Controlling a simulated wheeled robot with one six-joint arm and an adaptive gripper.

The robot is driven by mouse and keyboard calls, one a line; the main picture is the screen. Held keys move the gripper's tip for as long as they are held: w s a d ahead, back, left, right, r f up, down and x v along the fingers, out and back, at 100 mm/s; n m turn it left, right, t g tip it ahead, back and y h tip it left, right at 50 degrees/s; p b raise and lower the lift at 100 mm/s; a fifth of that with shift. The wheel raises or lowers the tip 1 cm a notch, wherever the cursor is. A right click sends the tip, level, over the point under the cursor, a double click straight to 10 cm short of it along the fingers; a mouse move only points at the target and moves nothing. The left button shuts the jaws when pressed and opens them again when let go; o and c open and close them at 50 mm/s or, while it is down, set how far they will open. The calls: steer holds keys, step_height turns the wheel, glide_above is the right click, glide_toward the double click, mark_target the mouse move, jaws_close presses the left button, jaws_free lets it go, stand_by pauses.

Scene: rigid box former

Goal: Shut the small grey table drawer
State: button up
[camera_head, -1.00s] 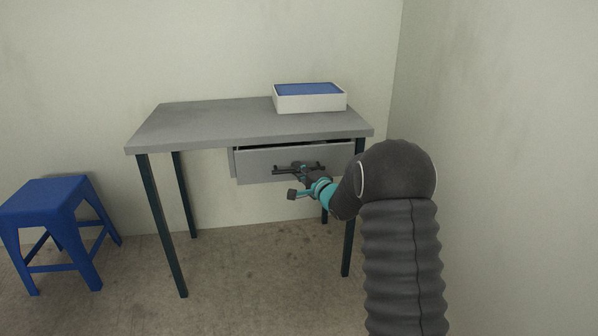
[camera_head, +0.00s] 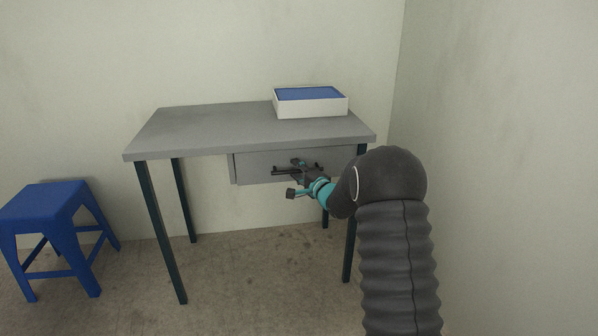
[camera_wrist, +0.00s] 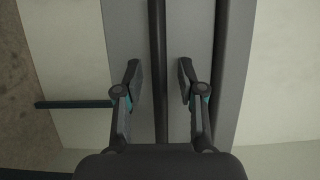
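The grey drawer (camera_head: 258,164) sits under the right part of the grey table (camera_head: 200,131). In the head view its front looks close under the tabletop, with no dark opening visible above it. A dark bar handle (camera_head: 284,170) runs across the front. My gripper (camera_head: 297,168) is at the handle and hides part of it. In the wrist view my gripper (camera_wrist: 159,75) is open, with one finger on each side of the handle bar (camera_wrist: 158,40). Gaps show between the fingers and the bar. The drawer front (camera_wrist: 126,30) also shows there.
A white box with a blue top (camera_head: 310,106) stands on the table's right rear. A blue stool (camera_head: 45,200) stands on the floor at the left. A wall (camera_head: 500,150) is close on the right. Dark table legs (camera_head: 162,230) flank clear floor.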

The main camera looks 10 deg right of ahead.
steer(key=v, duration=1.2)
steer(key=s+d+f+n+g+h, duration=0.3)
steer(key=d+f+h, duration=0.1)
steer(key=f, duration=0.2)
steer(key=s+d+f+n+g+h, duration=0.2)
steer(key=s+d+f+g+h, duration=0.15)
steer(key=f, duration=0.25)
steer(key=s+r+n+g+h, duration=0.2)
steer(key=s+r+n+g, duration=0.15)
steer(key=s, duration=0.85)
steer(key=s+a+r+n, duration=0.1)
steer(key=s+a+r, duration=0.3)
steer(key=s, duration=0.4)
steer(key=s+a+r+n+y, duration=0.1)
steer(key=s+a+r+n, duration=0.1)
steer(key=s+r, duration=0.3)
steer(key=s+a+r+n+g+y, duration=0.1)
steer(key=s+a+r, duration=0.4)
steer(key=s, duration=0.7)
steer(key=shift+s+a+r+n, duration=0.3)
steer(key=shift+a+n, duration=0.1)
steer(key=shift+n, duration=0.05)
